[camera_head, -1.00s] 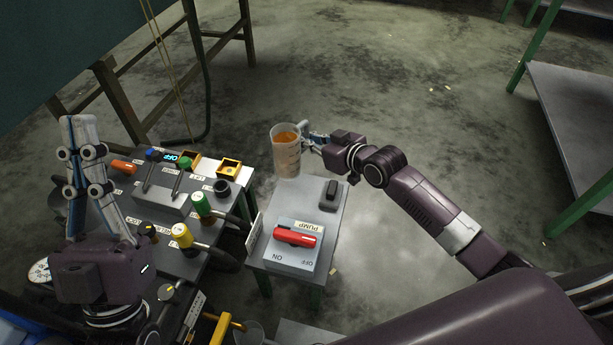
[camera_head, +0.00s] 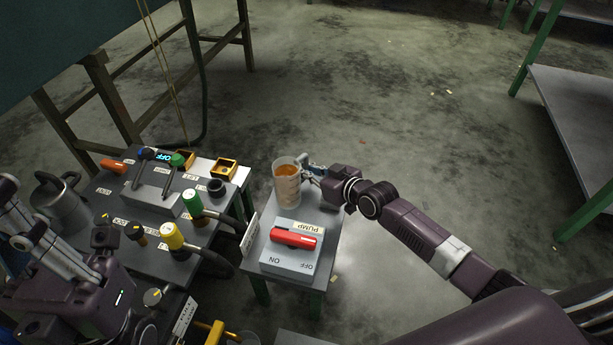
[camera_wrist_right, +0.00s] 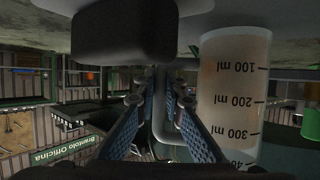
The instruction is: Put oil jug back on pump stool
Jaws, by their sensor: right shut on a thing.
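The oil jug (camera_head: 287,188) is a clear beaker with orange oil, upright at the far end of the pump stool (camera_head: 255,258). My right gripper (camera_head: 312,172) is shut on the jug's handle, on the jug's right side. In the right wrist view, which looks upside down, the jug (camera_wrist_right: 232,90) shows its ml scale, with its base close to the grey stool top. I cannot tell whether the base touches the top. My left gripper (camera_head: 22,222) is at the left edge, partly out of view, and its opening is unclear.
A red-handled pump switch (camera_head: 296,238) sits on the stool nearer to me. A dark block (camera_wrist_right: 125,32) shows beside the jug in the wrist view. A control table (camera_head: 125,205) with knobs and levers stands left, with a metal can (camera_head: 62,208). Floor beyond the stool is clear.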

